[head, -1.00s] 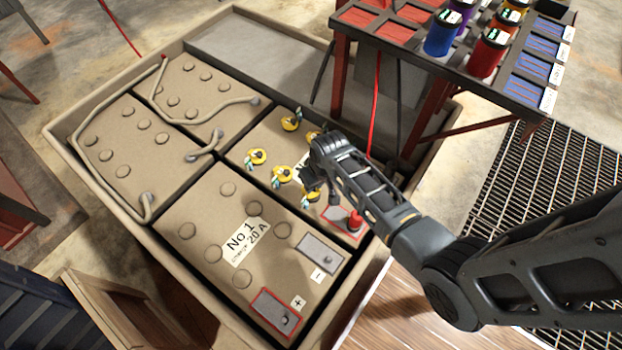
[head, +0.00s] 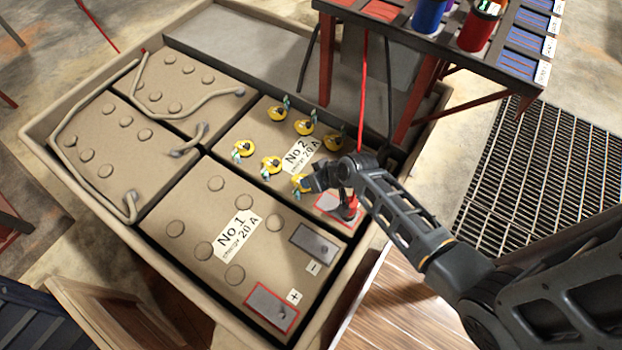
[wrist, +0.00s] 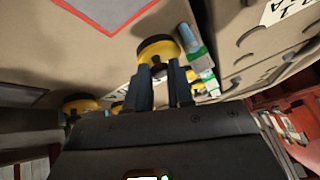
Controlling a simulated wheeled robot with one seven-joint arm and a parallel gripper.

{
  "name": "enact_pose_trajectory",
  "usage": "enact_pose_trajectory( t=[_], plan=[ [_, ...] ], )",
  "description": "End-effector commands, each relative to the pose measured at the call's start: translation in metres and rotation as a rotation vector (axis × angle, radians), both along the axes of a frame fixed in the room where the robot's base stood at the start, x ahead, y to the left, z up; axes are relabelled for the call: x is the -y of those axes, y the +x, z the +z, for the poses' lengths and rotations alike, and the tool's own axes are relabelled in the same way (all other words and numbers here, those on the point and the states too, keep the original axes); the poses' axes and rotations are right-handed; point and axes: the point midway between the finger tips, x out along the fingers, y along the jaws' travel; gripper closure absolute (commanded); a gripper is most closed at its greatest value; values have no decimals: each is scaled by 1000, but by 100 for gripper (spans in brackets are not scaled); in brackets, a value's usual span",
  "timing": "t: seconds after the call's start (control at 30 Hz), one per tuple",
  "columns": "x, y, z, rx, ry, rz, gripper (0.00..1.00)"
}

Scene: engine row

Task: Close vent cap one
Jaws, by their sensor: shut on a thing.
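Several yellow vent caps with teal-and-white parts sit on the tan battery No 2 (head: 232,130) in the head view. My gripper (head: 309,183) is at the cap nearest the red-outlined terminal. Its fingers are shut on this yellow vent cap (head: 299,182). The wrist view shows the same cap (wrist: 157,48) at the fingertips of my gripper (wrist: 163,72), with a teal-and-white piece (wrist: 200,55) beside it. Other caps stand apart, such as one at the far edge (head: 277,112) and one at the left (head: 242,148). I cannot read a cap number.
A stand with cans (head: 475,30) is at the upper right. Battery No 1 (head: 185,255) has open room on top.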

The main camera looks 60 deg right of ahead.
Motion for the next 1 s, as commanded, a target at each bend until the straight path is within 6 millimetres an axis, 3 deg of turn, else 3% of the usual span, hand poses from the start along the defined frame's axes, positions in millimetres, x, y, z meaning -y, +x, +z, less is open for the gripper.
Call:
enact_pose_trajectory(
  t=[0.17, 0.2, 0.43, 0.77, 1.0],
  plan=[
    [-1, 1, 0, 0, 1, 2, 100],
    [-1, 1, 0, 0, 1, 2, 76],
    [-1, 0, 0, -1, 1, 2, 54],
    [0, -3, 4, -2, 0, 1, 53],
    [-1, -24, 35, -1, -1, 2, 53]
  ],
)
